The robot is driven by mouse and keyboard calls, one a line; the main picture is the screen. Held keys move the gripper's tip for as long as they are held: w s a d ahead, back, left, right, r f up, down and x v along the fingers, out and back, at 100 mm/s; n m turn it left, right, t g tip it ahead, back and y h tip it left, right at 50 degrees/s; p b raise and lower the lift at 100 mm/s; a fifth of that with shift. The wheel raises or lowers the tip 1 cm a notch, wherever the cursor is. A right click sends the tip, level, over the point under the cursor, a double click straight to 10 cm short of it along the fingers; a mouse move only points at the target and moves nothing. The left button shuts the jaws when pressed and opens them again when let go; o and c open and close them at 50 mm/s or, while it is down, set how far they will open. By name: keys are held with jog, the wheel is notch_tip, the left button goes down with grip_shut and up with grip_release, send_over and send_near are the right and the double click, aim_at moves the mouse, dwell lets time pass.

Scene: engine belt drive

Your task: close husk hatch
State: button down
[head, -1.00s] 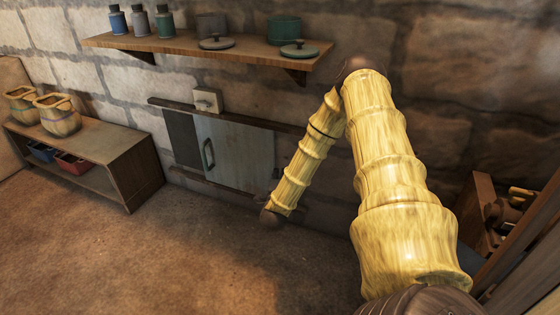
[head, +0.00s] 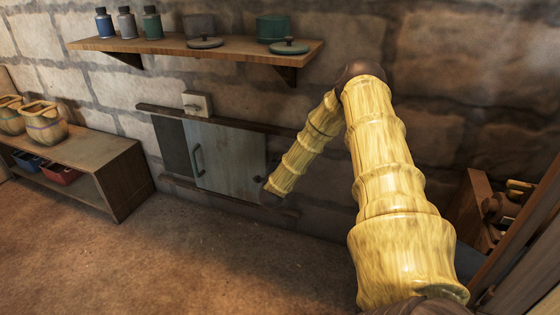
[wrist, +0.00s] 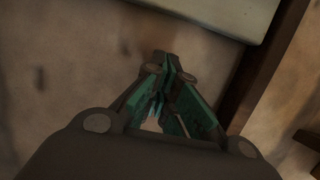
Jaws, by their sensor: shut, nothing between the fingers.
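The hatch is a pale grey sliding panel (head: 227,160) between two dark wooden rails low on the stone wall. A dark vertical handle (head: 198,160) sits near its left edge. A dark strip (head: 171,146), which may be the opening, shows left of the panel. My arm reaches down to the panel's lower right corner in the head view. In the wrist view my gripper (wrist: 170,65) is shut and empty, with its green-lined fingers together. A pale slab edge (wrist: 215,15), probably the panel, lies beyond the fingertips. I cannot tell whether they touch it.
A small pale box with a knob (head: 196,104) is above the upper rail. A shelf (head: 170,46) with bottles and pots hangs above. A low bench (head: 100,165) with baskets stands left. Wooden fittings (head: 490,210) are at right. The floor in front is clear.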

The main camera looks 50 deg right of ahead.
jog(key=shift+w+a+b, duration=0.2)
jog(key=shift+w+a, duration=0.15)
jog(key=shift+w, duration=0.35)
jog(key=shift+w+a+b, duration=0.2)
jog(key=shift+w+a, duration=0.1)
jog(key=shift+w, duration=0.4)
